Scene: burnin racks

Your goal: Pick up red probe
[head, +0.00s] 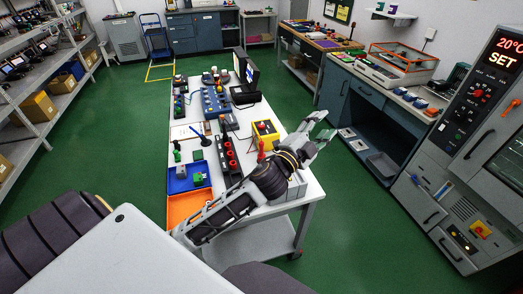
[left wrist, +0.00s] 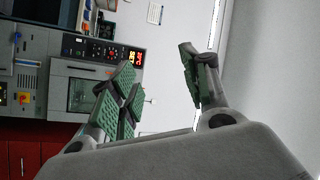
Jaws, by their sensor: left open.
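A small upright red item (head: 261,146), which looks like the red probe, stands on the white table in the head view. It is just in front of a yellow box and close behind my left wrist; its lower part is hard to make out. My left gripper (head: 326,126) is past the table's right edge, to the right of the red item and apart from it. Its fingers point up and right. In the left wrist view the left gripper (left wrist: 157,66) has its green-padded fingers spread, with nothing between them. The red item does not show there. My right gripper is not in view.
The white table (head: 304,190) carries the yellow box (head: 265,131), a black rack with red parts (head: 228,155), a blue bin (head: 187,181), an orange bin (head: 186,207) and a monitor (head: 247,72). A tall grey oven cabinet (head: 470,130) stands right, across green floor.

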